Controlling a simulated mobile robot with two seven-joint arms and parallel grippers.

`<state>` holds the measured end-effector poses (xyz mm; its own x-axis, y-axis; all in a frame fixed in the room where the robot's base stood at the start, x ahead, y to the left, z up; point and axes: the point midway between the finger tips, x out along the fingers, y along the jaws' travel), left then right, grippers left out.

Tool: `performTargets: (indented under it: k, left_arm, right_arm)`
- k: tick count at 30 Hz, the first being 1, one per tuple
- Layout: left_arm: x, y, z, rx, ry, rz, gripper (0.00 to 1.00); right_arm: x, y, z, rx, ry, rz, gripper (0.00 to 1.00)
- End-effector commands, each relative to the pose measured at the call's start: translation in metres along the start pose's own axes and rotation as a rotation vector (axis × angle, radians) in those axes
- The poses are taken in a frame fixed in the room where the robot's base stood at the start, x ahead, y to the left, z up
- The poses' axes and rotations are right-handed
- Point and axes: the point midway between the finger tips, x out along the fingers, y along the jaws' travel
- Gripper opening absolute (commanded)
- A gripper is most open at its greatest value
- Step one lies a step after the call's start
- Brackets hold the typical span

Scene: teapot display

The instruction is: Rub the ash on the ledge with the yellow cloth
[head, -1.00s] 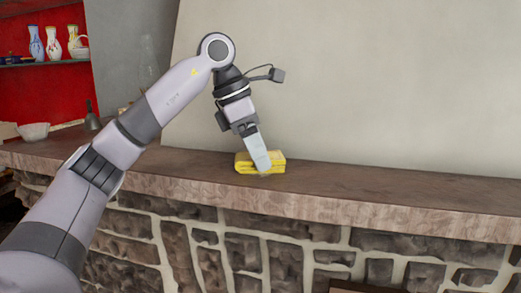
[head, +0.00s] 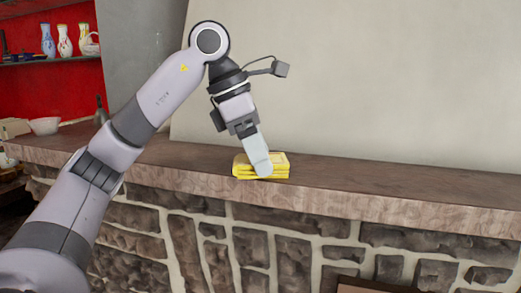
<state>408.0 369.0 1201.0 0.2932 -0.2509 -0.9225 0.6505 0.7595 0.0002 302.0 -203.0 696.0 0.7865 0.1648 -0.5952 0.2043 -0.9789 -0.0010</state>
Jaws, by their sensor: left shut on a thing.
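The yellow cloth (head: 278,160) is a folded, layered block on the ledge (head: 400,187), close to its front edge. My left gripper (head: 263,170) points down at the cloth and is shut on it, with one finger in front of the cloth's near side. The cloth sits at ledge level, and I cannot tell how firmly it presses on the ledge. I cannot make out any ash; the part of the ledge under the cloth is hidden. My right gripper is not in view.
The ledge tops a stone wall (head: 200,240) and is bare to the right of the cloth. A pale panel (head: 400,80) rises behind it. A white bowl (head: 45,125) stands at the ledge's left end. Several vases (head: 66,42) stand on a red-backed shelf.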

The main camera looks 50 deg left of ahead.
Motion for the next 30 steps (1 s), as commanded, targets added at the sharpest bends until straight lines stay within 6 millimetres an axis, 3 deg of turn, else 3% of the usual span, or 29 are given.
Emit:
performTargets:
  k: [30]
  left_arm:
    - [0.008, 0.062, 0.022, 0.0, 0.007, -0.004, 0.36]
  right_arm:
    - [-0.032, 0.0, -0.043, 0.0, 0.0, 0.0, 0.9]
